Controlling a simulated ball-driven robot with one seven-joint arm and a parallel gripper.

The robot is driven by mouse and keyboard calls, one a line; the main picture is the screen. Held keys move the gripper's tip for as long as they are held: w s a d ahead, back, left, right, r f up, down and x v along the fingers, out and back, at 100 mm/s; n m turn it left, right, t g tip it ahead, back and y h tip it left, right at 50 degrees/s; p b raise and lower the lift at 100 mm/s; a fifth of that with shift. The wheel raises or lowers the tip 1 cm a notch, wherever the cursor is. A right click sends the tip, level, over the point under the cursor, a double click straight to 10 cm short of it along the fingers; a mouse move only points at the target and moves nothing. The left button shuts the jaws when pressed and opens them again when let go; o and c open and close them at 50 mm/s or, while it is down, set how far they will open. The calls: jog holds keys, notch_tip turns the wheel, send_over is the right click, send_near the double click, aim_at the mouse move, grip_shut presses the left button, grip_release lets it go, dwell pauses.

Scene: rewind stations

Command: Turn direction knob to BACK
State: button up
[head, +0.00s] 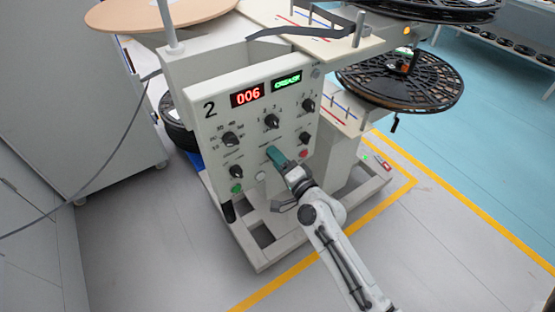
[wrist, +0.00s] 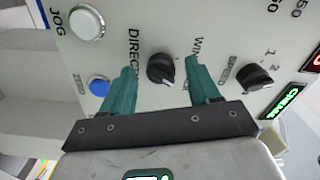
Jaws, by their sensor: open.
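The direction knob (wrist: 161,68) is a black round knob on the pale control panel, beside the partly covered "DIRECT…" lettering. A small white mark shows near its lower right edge in the wrist view. My gripper (wrist: 160,75) has two teal fingers, spread apart, one on each side of this knob. A gap shows on both sides, so the fingers do not seem to touch it. In the head view my gripper (head: 279,158) reaches the panel from the lower right and hides the knob. Any BACK marking cannot be read.
A white JOG button (wrist: 86,22) and a blue button (wrist: 98,86) lie left of the knob. The SPEED knob (wrist: 256,77) is to the right. The station's panel (head: 205,125) carries several other knobs and a red display (head: 248,95). A film reel (head: 440,80) overhangs at the right.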

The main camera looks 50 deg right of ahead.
jog(key=b+v, duration=0.1)
jog(key=v, duration=0.9)
jog(key=shift+s+b, duration=0.2)
jog(key=shift+b, duration=0.2)
jog(key=s+a+f+n+g+y, duration=0.2)
jog(key=a+f+n+g+y, duration=0.45)
jog(key=a+n, duration=0.55)
jog(key=s+n+g+h+p, duration=0.1)
jog(key=s+n+g, duration=0.4)
jog(key=s+g, duration=0.5)
jog(key=s+f, duration=0.1)
jog(key=s, duration=0.3)
jog(key=shift+n+h+p, duration=0.3)
jog(key=shift+h, duration=0.05)
jog(key=shift+c, duration=0.2)
